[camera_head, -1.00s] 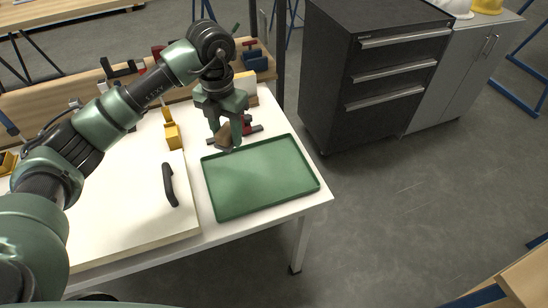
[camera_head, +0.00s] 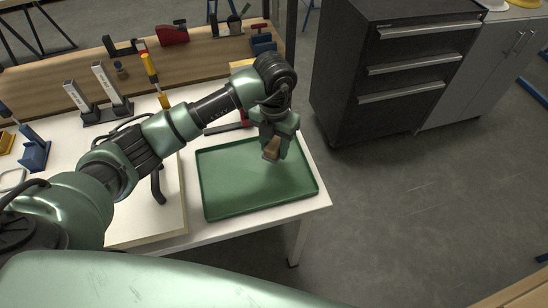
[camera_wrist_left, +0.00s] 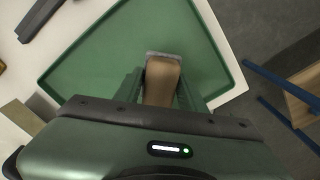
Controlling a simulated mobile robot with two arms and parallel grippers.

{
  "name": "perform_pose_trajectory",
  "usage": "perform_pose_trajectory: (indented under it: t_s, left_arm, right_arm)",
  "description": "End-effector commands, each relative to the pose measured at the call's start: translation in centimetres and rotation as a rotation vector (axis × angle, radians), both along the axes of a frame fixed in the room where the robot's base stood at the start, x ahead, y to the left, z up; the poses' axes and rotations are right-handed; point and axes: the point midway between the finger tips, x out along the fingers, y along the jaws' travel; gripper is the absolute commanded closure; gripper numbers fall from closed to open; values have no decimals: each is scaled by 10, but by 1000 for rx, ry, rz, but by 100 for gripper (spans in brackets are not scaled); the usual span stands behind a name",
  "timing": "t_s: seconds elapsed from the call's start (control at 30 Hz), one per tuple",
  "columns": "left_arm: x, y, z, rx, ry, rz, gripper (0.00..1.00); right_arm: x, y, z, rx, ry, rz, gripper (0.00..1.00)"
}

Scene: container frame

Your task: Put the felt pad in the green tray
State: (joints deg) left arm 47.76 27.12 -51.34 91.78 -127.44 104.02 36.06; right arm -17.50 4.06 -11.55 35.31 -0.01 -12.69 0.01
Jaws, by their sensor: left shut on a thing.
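The green tray (camera_head: 235,192) lies on the white table near its right front corner, with its floor bare. My left gripper (camera_head: 271,154) is over the right half of the tray, pointing down. It is shut on the felt pad (camera_head: 271,147), a small brown block with a grey layer at its far end. In the left wrist view the pad (camera_wrist_left: 162,82) sits between the two fingers, with the tray (camera_wrist_left: 110,55) behind it. The pad appears to be above the tray floor; the exact gap is hard to tell. My right gripper is not in view.
A white board with a black handle (camera_head: 157,186) lies left of the tray. A yellow-handled screwdriver (camera_head: 150,68) and other tools stand at the back. A dark drawer cabinet (camera_head: 395,70) stands right of the table, with open floor before it.

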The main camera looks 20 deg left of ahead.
Motion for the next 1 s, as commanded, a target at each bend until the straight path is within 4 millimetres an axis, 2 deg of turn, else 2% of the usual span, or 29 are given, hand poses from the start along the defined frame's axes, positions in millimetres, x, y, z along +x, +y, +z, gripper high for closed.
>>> perform_pose_trajectory:
  t_s: [0.1,0.17,0.27,0.5,0.93,0.97,1.0]
  left_arm:
    - [-1,0,-17,0,2,0,98]
    - [0,-1,-22,-1,0,0,98]
    - [0,-1,-30,-1,1,-1,98]
    - [0,0,-63,-1,1,0,98]
    - [0,0,-73,0,-2,-2,98]
    - [0,0,-72,0,-2,-2,54]
    - [0,0,-71,0,-1,-2,43]
  right_arm:
    - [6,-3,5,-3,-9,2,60]
    - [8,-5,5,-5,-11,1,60]
    - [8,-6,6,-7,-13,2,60]
    - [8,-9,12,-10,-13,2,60]
    - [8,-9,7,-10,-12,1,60]
    - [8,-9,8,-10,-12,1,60]
    - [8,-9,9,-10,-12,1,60]
